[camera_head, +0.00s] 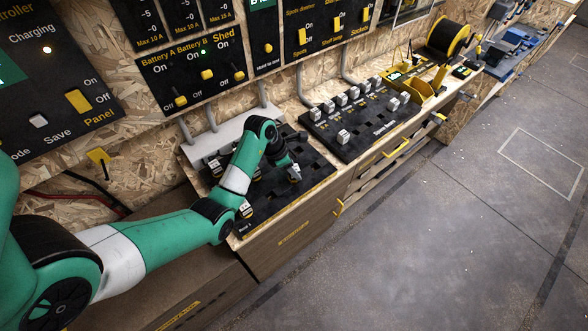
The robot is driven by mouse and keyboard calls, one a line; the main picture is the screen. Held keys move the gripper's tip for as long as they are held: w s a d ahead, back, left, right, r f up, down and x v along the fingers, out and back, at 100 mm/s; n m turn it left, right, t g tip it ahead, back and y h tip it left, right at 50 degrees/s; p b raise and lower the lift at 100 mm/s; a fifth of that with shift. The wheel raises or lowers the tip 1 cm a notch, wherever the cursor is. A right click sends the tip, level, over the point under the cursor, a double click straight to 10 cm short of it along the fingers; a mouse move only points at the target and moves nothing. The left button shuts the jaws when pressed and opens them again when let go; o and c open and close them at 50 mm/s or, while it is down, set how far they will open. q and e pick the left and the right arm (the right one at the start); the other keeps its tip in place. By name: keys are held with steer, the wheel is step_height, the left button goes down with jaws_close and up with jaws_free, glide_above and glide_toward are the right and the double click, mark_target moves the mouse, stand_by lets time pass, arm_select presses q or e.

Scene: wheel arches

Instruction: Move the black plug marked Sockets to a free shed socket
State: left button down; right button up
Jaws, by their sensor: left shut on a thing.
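My left gripper (288,164) points down over the near black socket board (310,178). It is shut on a small dark plug with a pale top (294,174), at or just above the board near its right part. Its label is too small to read, and I cannot tell whether it touches the board. A second black board (372,132) farther right carries several pale-topped plugs, with one (343,137) standing apart. My right gripper is out of view.
Wall panels with yellow switches, one reading Shed (205,75), hang behind the bench. A yellow and black spool (448,38) and yellow holder (422,92) stand farther right. Grey conduits (303,85) run down behind the boards. The wooden bench front (290,238) drops to open grey floor.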

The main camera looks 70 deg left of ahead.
arm_select(q)
steer(key=shift+f, duration=0.3)
steer(key=shift+f+b, duration=0.6)
steer(key=shift+b, duration=0.1)
steer(key=shift+f, duration=0.1)
stand_by(0.4)
jaws_free()
stand_by(0.4)
step_height(320, 180, up, 9)
steer(key=p, duration=0.9)
